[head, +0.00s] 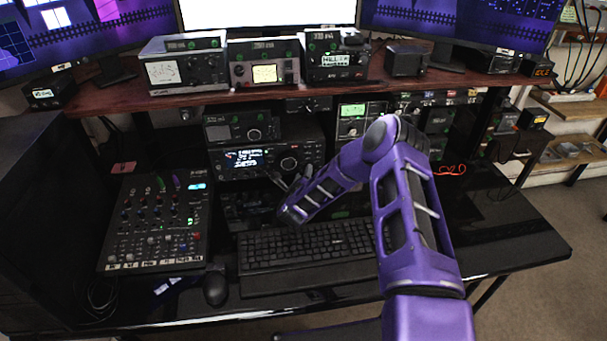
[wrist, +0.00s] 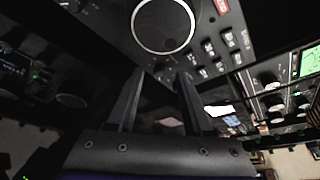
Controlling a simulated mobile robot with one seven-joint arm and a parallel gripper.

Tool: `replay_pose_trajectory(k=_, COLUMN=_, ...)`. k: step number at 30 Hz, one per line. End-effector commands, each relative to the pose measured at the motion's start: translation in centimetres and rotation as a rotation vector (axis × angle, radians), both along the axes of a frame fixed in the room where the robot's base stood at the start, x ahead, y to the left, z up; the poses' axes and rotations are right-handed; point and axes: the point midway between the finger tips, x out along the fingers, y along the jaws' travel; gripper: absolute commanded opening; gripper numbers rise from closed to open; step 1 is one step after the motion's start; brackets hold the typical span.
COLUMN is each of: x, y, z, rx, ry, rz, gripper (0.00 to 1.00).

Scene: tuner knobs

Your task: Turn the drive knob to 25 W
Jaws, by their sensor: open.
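My purple arm reaches over the desk to a black radio (head: 262,162) with a lit blue-white display and a large round dial (head: 288,163). My gripper (head: 285,180) is just in front of the lower right of the radio's face. In the wrist view my gripper (wrist: 162,75) has its two dark fingers apart, with nothing held. A large dial with a bright ring (wrist: 163,24) is just beyond the fingertips. Small dark knobs sit near the fingertips, but they are dim and partly hidden. No label or power reading is legible, so I cannot tell which is the drive knob.
A keyboard (head: 305,248) lies below my forearm. A mixer (head: 157,222) is at left and a mouse (head: 215,288) in front. A wooden shelf (head: 215,96) with more equipment overhangs the radio. Rows of small buttons (wrist: 221,48) are right of the dial. The desk's right side is mostly clear.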

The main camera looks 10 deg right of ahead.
Motion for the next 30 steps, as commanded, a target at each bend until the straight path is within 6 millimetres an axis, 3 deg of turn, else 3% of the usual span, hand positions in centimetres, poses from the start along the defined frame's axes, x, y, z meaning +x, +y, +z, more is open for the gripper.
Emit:
replay_pose_trajectory(k=11, x=0.47, y=-0.15, z=-0.18, rx=0.0, ry=0.001, rz=0.001, gripper=0.51)
replay_pose_trajectory(k=19, x=0.45, y=-0.15, z=-0.15, rx=0.0, ry=0.0, rz=0.0, gripper=0.02)
replay_pose_trajectory(k=30, x=0.45, y=-0.13, z=-0.23, rx=-0.01, ry=0.0, rz=0.0, gripper=0.0)
